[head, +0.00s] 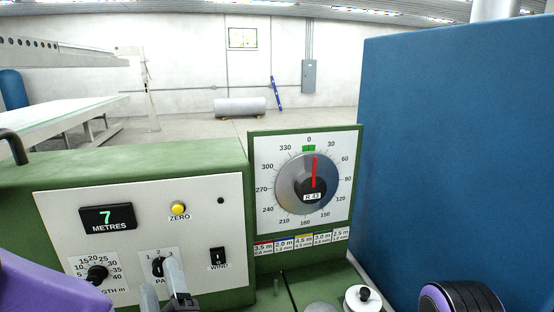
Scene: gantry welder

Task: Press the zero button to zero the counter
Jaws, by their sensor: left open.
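The yellow zero button (178,208) sits on the white control panel (130,195) of a green machine, with the label ZERO below it. The counter display (108,218) to its left reads 7 METRES in green. My left gripper (164,293) comes in at the bottom edge. Its two grey fingers are apart and nothing shows between them. It is below the button in the picture and not touching it, in front of the lower part of the panel. It hides part of the pass selector knob (157,267) and its label. My right gripper does not show.
The length knob (97,273) and black wind switch (218,258) flank the selector. A round dial (307,183) with a red pointer stands to the right on a white plate. A large blue block (460,150) fills the right side. A pale table (70,125) stands behind left.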

